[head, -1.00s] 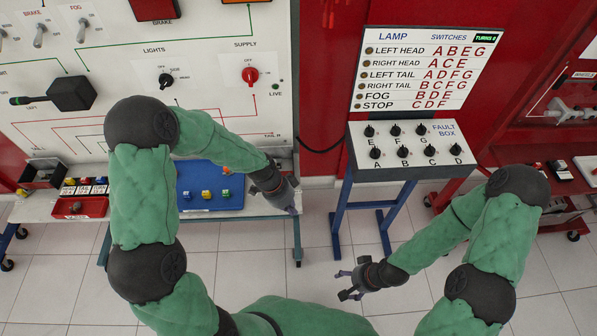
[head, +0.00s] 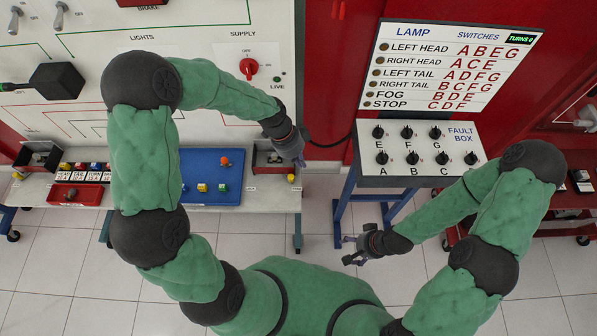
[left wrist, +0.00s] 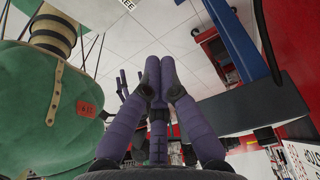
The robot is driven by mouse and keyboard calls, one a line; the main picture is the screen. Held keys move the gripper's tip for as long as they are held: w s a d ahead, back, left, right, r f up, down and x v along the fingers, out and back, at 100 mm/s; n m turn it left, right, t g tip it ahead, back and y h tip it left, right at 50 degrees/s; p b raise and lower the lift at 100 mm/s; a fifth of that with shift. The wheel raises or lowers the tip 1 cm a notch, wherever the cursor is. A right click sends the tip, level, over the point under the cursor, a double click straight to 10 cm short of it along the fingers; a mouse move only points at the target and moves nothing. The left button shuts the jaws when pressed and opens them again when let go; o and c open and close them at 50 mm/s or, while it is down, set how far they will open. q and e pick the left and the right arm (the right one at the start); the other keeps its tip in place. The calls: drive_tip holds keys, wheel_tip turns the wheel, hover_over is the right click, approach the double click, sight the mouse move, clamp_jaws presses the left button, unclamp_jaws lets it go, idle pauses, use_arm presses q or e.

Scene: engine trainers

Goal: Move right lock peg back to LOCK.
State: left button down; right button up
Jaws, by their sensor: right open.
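A small yellow piece (head: 291,178), which may be the right lock peg, shows at the right end of the white bench (head: 262,200) in the head view. I cannot read a LOCK mark beside it. My left gripper (head: 298,150) is just above and beyond this piece in the picture, over the bench's right end. In the left wrist view my left gripper's fingers (left wrist: 160,75) are drawn together, with nothing visible between them. My right gripper (head: 352,249) is open and empty, with its fingers spread, in front of the fault box stand.
A dark tray (head: 266,164) sits beside the left gripper. A blue mat (head: 208,193) holds several coloured pieces, and a red tray (head: 88,198) is further left. The fault box (head: 450,150) stands on blue legs at right. Tiled floor is clear between bench and stand.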

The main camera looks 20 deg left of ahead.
use_arm(q)
wheel_tip(320, 180, down, 10)
drive_tip(key=b, duration=0.3)
drive_tip(key=shift+w+d+r, duration=0.1)
drive_tip(key=shift+d+r, duration=0.05)
drive_tip(key=shift+r, duration=0.05)
drive_tip(key=shift+a, duration=0.5)
